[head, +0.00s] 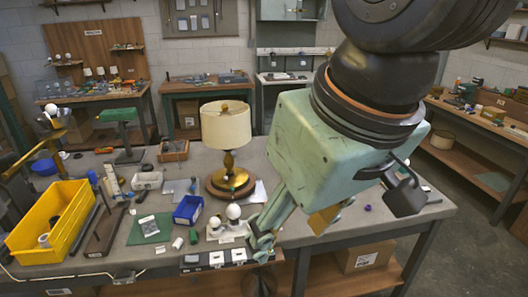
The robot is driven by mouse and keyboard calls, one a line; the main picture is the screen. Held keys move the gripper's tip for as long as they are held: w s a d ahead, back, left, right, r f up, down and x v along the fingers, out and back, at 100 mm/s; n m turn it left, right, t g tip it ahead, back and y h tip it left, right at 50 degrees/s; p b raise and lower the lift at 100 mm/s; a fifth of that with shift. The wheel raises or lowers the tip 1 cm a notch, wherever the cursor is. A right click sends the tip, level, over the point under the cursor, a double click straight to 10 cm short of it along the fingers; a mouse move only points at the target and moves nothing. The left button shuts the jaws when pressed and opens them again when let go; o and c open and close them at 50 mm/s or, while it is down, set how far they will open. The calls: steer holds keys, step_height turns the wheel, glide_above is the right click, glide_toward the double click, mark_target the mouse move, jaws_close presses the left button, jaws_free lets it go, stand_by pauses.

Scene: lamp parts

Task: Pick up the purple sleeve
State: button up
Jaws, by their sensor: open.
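A small purple piece (367,208), which looks like the purple sleeve, lies on the right part of the grey workbench (400,218). It is too small to make out its shape. My gripper (333,222) is large in the foreground, over the right half of the bench. Its jaws are open, with a green finger at the left and a dark part at the right. The purple piece shows below the gripper body, apart from the fingers in the picture. I cannot tell the height between them. Nothing is seen held.
A brass lamp with a cream shade (226,125) stands behind and left of my gripper. White bulbs (233,211) and a blue bin (188,209) are near the left finger. A yellow bin (50,222) stands far left. The bench's right end is mostly clear.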

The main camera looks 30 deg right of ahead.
steer(key=c, duration=0.7)
steer(key=shift+w+r, duration=0.1)
steer(key=shift+w, duration=0.05)
steer(key=shift+c, duration=0.2)
